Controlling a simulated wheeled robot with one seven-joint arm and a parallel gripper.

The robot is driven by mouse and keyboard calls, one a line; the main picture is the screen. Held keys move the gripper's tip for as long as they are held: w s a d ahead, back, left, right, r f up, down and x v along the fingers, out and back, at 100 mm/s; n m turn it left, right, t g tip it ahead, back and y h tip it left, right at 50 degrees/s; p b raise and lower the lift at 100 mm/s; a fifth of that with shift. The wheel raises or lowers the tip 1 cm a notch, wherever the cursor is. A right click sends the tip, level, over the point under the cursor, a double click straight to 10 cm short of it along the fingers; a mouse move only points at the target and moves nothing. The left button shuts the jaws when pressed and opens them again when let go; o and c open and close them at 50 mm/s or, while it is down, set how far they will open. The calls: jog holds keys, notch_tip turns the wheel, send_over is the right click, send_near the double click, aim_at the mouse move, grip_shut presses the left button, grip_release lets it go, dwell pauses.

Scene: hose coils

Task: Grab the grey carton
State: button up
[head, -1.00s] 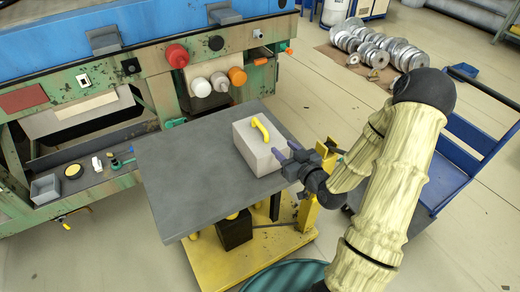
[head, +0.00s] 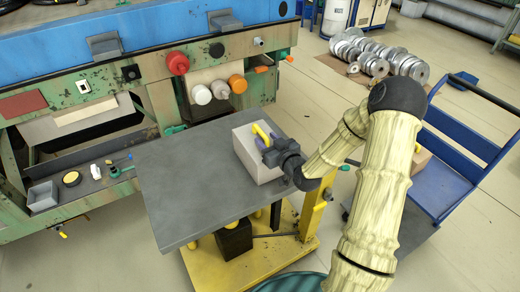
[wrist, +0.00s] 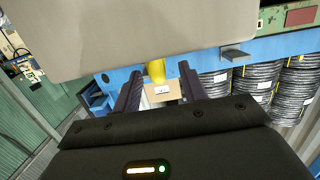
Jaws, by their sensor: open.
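The grey carton (head: 253,170) stands upright on the dark grey tabletop (head: 180,185), near its right side. A yellow handle (head: 261,131) is on top of it. My gripper (head: 262,143) is at the handle from the right, above the carton's top. In the wrist view, my open gripper (wrist: 158,80) has its two dark fingers on either side of the yellow handle (wrist: 155,71), with gaps beside it. The carton (wrist: 120,35) fills the upper part of that view. Whether a finger touches the carton is hard to tell.
A green and blue machine bench (head: 150,95) with red, white and orange knobs stands behind the table. A blue cart (head: 445,180) carrying a brown box (head: 420,160) stands at right. Metal discs (head: 380,55) lie on the floor behind. The tabletop's left half is clear.

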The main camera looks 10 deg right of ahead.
aim_at(256, 128)
jog(key=shift+w, duration=0.1)
jog(key=shift+w+r, duration=0.2)
jog(key=x, duration=0.1)
jog(key=p+x, duration=0.2)
jog(key=shift+w+a+r, duration=0.1)
jog(key=shift+w+r, duration=0.1)
jog(key=shift+w, duration=0.15)
jog(key=shift+w+a+f, duration=0.15)
jog(key=shift+w, duration=0.3)
jog(key=shift+c, duration=0.2)
grip_shut()
dwell(0.5)
dwell(0.4)
